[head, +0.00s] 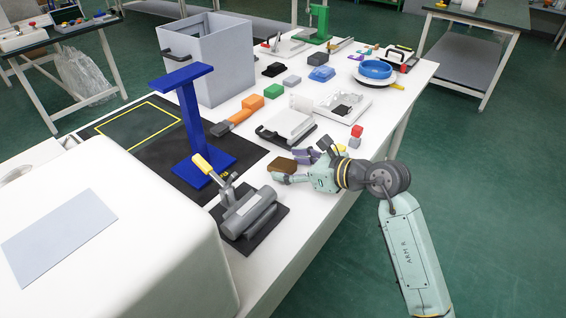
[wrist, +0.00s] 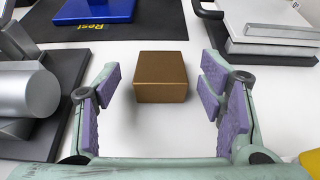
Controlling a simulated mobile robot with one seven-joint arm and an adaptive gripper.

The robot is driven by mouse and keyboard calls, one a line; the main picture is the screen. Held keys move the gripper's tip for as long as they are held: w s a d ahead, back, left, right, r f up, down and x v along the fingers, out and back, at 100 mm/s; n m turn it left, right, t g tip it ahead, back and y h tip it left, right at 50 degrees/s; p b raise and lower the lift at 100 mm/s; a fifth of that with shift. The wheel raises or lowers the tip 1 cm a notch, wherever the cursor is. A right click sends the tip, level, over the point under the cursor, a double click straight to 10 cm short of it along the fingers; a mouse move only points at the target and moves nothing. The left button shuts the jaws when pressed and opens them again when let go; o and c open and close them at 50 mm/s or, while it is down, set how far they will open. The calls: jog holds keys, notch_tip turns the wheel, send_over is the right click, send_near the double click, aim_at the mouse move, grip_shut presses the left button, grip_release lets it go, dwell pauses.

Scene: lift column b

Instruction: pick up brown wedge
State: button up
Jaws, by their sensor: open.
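The brown wedge (head: 282,165) lies on the white table, between the grey clamp device and the flat white-and-grey device. In the wrist view the brown wedge (wrist: 161,77) sits ahead of my gripper, roughly centred between the fingers. My gripper (head: 289,166) is open and low beside the wedge. In the wrist view the purple finger pads of my gripper (wrist: 160,107) stand wide apart, with gaps on both sides of the wedge. Neither finger visibly touches it.
The grey clamp device (wrist: 38,93) is close to the left finger. The flat white-and-grey device (wrist: 270,35) lies ahead right. A blue stand (head: 191,110) rises from the black mat (head: 165,155). A yellow object (wrist: 257,158) is near the right finger's base. White table around the wedge is clear.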

jog(key=shift+c, duration=0.4)
jog(key=c, duration=1.4)
